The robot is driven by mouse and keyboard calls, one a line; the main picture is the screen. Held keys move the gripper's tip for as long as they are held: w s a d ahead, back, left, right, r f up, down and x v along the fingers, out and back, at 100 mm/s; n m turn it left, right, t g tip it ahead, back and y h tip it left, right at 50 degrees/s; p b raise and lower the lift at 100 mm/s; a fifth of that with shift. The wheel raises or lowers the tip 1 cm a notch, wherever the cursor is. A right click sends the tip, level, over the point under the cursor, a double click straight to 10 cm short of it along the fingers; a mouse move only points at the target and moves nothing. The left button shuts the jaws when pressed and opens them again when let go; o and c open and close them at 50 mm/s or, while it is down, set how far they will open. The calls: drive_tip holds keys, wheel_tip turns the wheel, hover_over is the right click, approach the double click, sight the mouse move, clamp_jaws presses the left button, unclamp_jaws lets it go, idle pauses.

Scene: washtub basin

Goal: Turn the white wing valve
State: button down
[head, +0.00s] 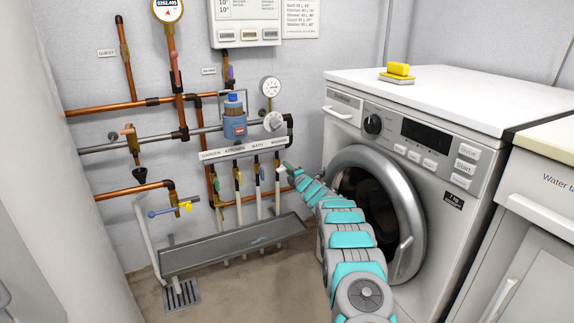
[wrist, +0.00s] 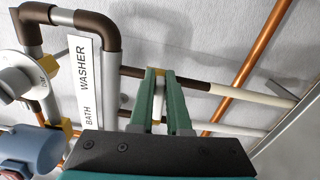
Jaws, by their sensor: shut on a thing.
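My gripper (head: 287,167) reaches the washer branch at the right end of the labelled manifold in the head view. In the wrist view its two green fingers (wrist: 158,76) are closed from both sides on a narrow white piece, the white wing valve (wrist: 158,100). Brass shows at its far end, on the dark and white washer pipe (wrist: 262,97). The fingers hide the sides of the wing. In the head view my gripper and arm make the wing too small or hidden to tell its angle.
The label strip (head: 243,149) reads garden, kitchen, bath and washer. Other valves and pipes stand close to the left, above a grey trough (head: 230,245). A washing machine (head: 465,215) stands close on the right. A blue-capped device (head: 234,120) is above the strip.

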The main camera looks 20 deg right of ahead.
drive_tip(key=shift+f+m+p, duration=0.1)
drive_tip(key=shift+m+p, duration=0.2)
drive_tip(key=shift+m, duration=0.4)
drive_tip(key=shift+d, duration=0.1)
drive_tip(key=c, duration=0.9)
unclamp_jaws()
